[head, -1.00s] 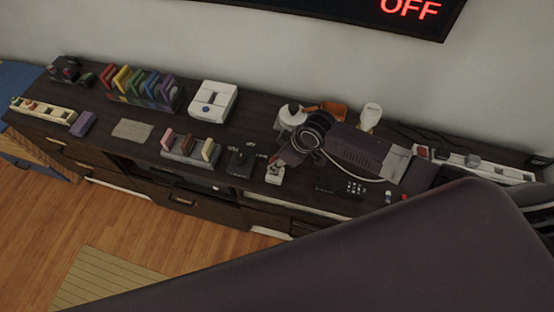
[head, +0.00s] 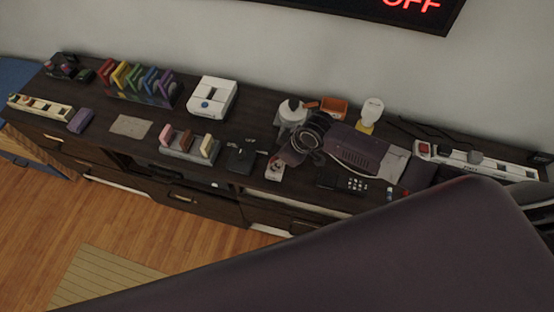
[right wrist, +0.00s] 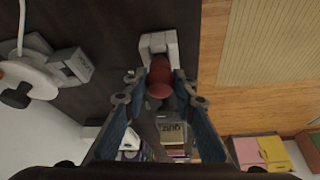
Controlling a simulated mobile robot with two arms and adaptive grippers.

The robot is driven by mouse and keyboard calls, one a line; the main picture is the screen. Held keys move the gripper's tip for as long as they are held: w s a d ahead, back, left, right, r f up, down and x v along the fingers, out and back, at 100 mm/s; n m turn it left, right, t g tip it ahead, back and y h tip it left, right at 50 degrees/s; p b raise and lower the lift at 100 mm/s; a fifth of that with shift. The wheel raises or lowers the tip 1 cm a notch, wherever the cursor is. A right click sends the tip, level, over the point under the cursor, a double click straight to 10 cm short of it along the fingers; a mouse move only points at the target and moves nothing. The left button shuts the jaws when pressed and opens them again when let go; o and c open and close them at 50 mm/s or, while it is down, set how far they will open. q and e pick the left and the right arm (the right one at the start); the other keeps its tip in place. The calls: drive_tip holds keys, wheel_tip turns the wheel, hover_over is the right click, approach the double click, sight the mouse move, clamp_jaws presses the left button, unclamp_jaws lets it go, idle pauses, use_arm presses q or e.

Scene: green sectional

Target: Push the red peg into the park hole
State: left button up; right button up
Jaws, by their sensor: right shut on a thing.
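In the right wrist view the red peg (right wrist: 160,80) sits between the blue-padded fingertips of my right gripper (right wrist: 162,88), which is shut on it. The peg's far end meets or overlaps a small white block (right wrist: 157,43); I cannot tell whether it is in a hole. In the head view my right gripper (head: 284,158) points down at the front of the dark cabinet top, above the small white block (head: 274,173). A bit of red shows there, largely hidden by the gripper. No readable label marks the park hole. My left gripper is not in view.
The cabinet top also holds a grey holder with coloured pieces (head: 190,146), a black switch box (head: 242,157), a remote (head: 342,181), a white device (head: 211,97), an orange box (head: 334,107) and a long white strip (head: 477,160). The cabinet's front edge is close by.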

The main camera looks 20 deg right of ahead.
drive_tip(key=shift+f, duration=0.5)
drive_tip(key=o, duration=1.1)
drive_tip(key=shift+r, duration=0.1)
drive_tip(key=shift+d+r, duration=0.1)
drive_tip(key=v, duration=1.1)
drive_tip(key=shift+r, duration=0.35)
drive_tip(key=shift+s, duration=0.15)
